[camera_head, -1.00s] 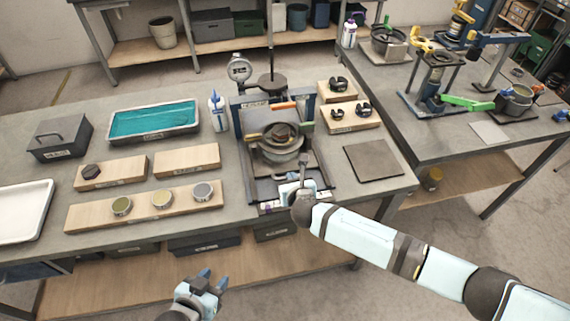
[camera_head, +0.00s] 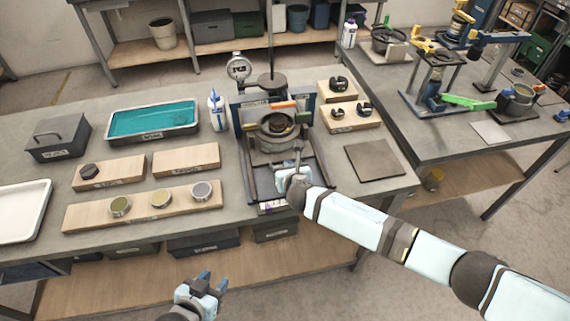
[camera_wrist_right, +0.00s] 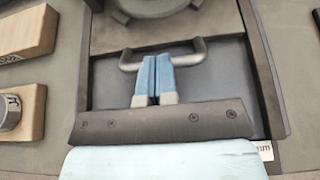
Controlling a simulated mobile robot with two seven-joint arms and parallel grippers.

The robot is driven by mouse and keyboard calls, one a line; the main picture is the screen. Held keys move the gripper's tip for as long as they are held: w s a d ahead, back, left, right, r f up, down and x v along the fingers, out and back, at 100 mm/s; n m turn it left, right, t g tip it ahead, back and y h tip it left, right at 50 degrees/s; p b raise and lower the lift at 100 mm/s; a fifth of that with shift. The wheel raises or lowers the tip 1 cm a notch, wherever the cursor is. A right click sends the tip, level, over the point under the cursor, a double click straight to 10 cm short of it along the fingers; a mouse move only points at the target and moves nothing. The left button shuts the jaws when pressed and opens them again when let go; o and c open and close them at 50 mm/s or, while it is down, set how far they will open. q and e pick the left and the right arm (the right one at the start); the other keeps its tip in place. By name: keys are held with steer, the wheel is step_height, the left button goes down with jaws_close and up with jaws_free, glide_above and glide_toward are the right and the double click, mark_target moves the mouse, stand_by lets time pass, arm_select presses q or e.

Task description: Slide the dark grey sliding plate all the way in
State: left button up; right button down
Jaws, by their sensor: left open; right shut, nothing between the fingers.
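The dark grey sliding plate (camera_head: 268,157) sits between the rails of the press-like frame (camera_head: 320,165), with a round grey ring (camera_head: 277,143) on it. In the right wrist view the plate (camera_wrist_right: 112,38) carries a grey U-shaped handle (camera_wrist_right: 190,58) at its near edge. My right gripper (camera_wrist_right: 153,58) is shut and empty, its blue fingertips at the middle of the handle bar, apparently against it. In the head view my right gripper (camera_head: 297,168) is at the front of the frame, fingertips partly hidden. My left gripper (camera_head: 207,279) is open and empty, in front of the table.
Wooden blocks with small cups (camera_head: 160,198) and a teal-filled tray (camera_head: 153,120) stand to the left. A flat dark square plate (camera_head: 374,160) lies right of the frame. Bare bed (camera_wrist_right: 215,80) shows before the plate.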

mark_target(281, 148)
steer(key=shift+w+a+b, duration=0.3)
steer(key=shift+w+b, duration=0.05)
steer(key=shift+w, duration=0.6)
steer(key=shift+w+a+b, duration=0.35)
steer(key=shift+w, duration=0.65)
steer(key=shift+w+a+b, duration=0.3)
steer(key=shift+w+b, duration=0.05)
steer(key=shift+w, duration=0.6)
steer(key=p+v, duration=0.2)
steer(key=p, duration=0.1)
steer(key=shift+s+d+r, duration=0.1)
steer(key=shift+s+r, duration=0.2)
steer(key=shift+r, duration=0.05)
steer(key=shift+p+v, duration=0.95)
steer(key=shift+p, duration=0.3)
steer(key=shift+p+v, duration=0.9)
steer(key=shift+v, duration=0.15)
steer(key=shift+f, duration=0.1)
